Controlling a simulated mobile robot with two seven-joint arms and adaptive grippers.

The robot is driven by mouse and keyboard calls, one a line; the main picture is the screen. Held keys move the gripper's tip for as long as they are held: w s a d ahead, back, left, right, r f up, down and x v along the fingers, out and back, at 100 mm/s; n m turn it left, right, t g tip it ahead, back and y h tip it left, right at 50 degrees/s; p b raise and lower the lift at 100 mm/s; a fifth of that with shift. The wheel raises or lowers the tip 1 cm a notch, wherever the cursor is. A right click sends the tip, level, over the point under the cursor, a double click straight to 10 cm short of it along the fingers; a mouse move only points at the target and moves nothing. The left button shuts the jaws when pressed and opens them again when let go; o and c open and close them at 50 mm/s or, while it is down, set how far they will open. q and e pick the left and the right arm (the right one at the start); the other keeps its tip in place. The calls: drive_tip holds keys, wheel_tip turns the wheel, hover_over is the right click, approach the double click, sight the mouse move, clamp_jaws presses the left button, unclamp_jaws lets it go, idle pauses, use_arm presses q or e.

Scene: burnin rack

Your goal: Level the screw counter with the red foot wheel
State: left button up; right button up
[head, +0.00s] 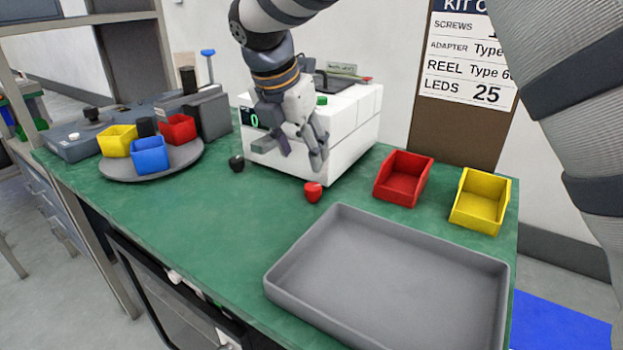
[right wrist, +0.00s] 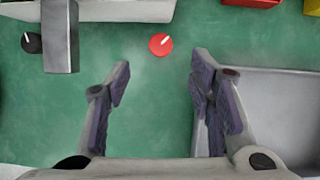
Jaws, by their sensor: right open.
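The screw counter (head: 335,127) is a white box with a green digit display and a green button, near the back of the green bench. The red foot wheel (head: 313,192) is at its front corner nearest the tray; it also shows in the right wrist view (right wrist: 161,44), with a white mark on top. A black foot wheel (head: 237,163) is at the other front corner. My right gripper (head: 302,153) is open and empty, in front of the counter and above the red wheel. In the right wrist view the wheel lies just beyond the gap between the fingertips (right wrist: 162,68), not between the fingers.
A grey chute (right wrist: 60,40) juts from the counter's front beside my gripper. A large grey tray (head: 400,285) lies front right, with a red bin (head: 403,178) and yellow bin (head: 481,200) behind. A round turntable (head: 118,170) holds small bins at left. Bench between is clear.

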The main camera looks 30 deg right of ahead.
sight(313, 187)
drive_tip(key=x, duration=0.9)
drive_tip(key=shift+d+f, duration=0.15)
drive_tip(key=shift+f, duration=0.25)
drive_tip(key=shift+c, duration=0.6)
drive_tip(key=c, duration=1)
